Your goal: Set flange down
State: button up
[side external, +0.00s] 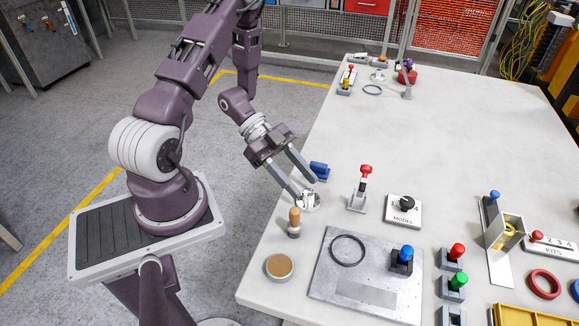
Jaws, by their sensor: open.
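A small silver flange (311,203), a round disc with a raised middle, sits on the pale table near its left edge. My gripper (306,188) reaches down over it from the upper left, its two fingers spread apart. The nearer fingertip is right at the flange and hides part of it; the farther one is just behind it, by a blue block. I cannot tell whether either finger touches the flange. The flange looks flat on the table top.
A wooden-topped peg (294,222) stands close in front. A red-knobbed lever (363,189) and the MODEL dial box (403,211) stand to the right. A metal plate (328,284) lies in front. The table's far middle is clear.

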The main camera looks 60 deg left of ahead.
jog(key=v, duration=0.9)
jog(key=w+a+r+n+t+y, duration=0.2)
jog(key=w+r+t+y, duration=0.1)
jog(key=w+r+y, duration=0.4)
jog(key=w+a+r+n+t+y, duration=0.3)
jog(key=w+r+y, duration=0.2)
jog(key=w+r, duration=0.25)
jog(key=s+d+r+n+g+y, duration=0.1)
jog(key=s+d+r+n+y, duration=0.2)
jog(key=s+d+r+n, duration=0.3)
jog(key=s+d+n+g+h, duration=0.1)
jog(key=s+d+g+h, duration=0.1)
jog(key=s+d, duration=0.4)
jog(key=s+d+n+g+h, duration=0.1)
jog(key=s+d+h, duration=0.1)
jog(key=s+d, duration=0.4)
jog(key=s+f, duration=0.1)
jog(key=s, duration=0.4)
jog(key=shift+s+d+g, duration=0.25)
jog(key=shift+d+g, duration=0.05)
jog(key=shift+g, duration=0.1)
